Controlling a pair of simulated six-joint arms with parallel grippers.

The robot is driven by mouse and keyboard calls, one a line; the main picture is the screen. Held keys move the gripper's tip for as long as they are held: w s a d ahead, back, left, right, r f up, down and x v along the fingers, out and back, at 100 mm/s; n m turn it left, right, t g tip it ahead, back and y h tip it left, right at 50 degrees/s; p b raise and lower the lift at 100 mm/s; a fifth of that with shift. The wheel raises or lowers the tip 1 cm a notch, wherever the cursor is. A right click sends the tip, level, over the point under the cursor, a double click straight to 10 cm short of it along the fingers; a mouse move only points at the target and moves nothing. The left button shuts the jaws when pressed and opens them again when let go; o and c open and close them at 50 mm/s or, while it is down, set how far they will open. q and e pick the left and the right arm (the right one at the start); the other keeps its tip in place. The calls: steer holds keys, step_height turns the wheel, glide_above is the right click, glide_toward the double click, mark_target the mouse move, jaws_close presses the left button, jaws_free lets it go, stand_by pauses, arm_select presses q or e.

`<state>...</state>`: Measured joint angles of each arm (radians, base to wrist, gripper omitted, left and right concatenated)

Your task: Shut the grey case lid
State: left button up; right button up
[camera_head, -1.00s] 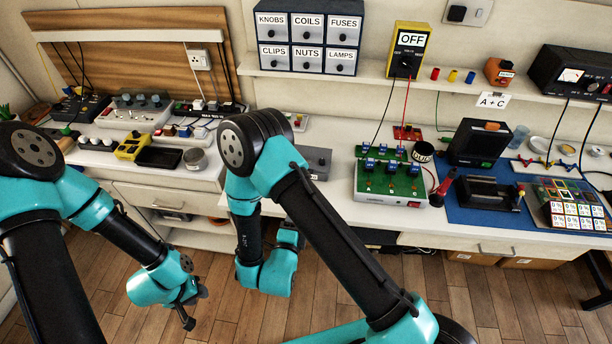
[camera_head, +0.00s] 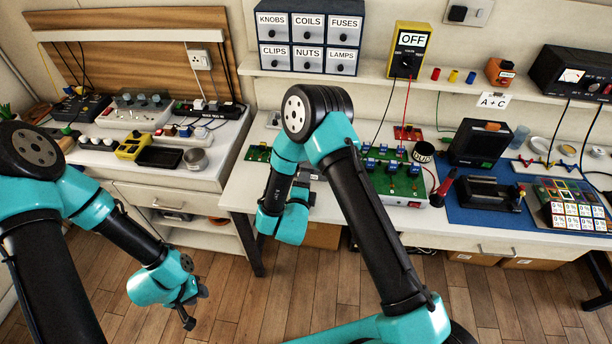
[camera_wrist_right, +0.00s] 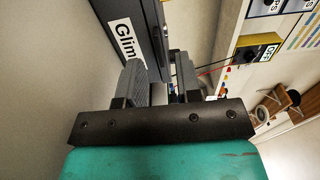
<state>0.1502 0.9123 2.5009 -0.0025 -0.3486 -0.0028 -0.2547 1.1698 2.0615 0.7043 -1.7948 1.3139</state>
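The grey case (camera_wrist_right: 128,34) shows in the right wrist view as a dark grey body with a white label whose visible letters read "Glim". In the head view my right arm covers most of where it stands on the bench, so I cannot tell how far its lid is open. My right gripper (camera_wrist_right: 160,82) has its fingers apart, with the case just beyond them; contact is unclear. In the head view the right gripper is mostly hidden by its own arm. My left gripper (camera_head: 193,307) hangs low over the floor, away from the bench; its finger gap is unclear.
A green board with blue parts (camera_head: 398,180) stands close to the right arm. A small green circuit board (camera_head: 258,153) lies left of it. A yellow meter (camera_head: 408,50) with red and black leads stands on the shelf. A black device (camera_head: 476,142) sits further right.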

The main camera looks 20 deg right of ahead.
steer(key=shift+x, duration=1.4)
steer(key=shift+c, duration=0.3)
jaws_close()
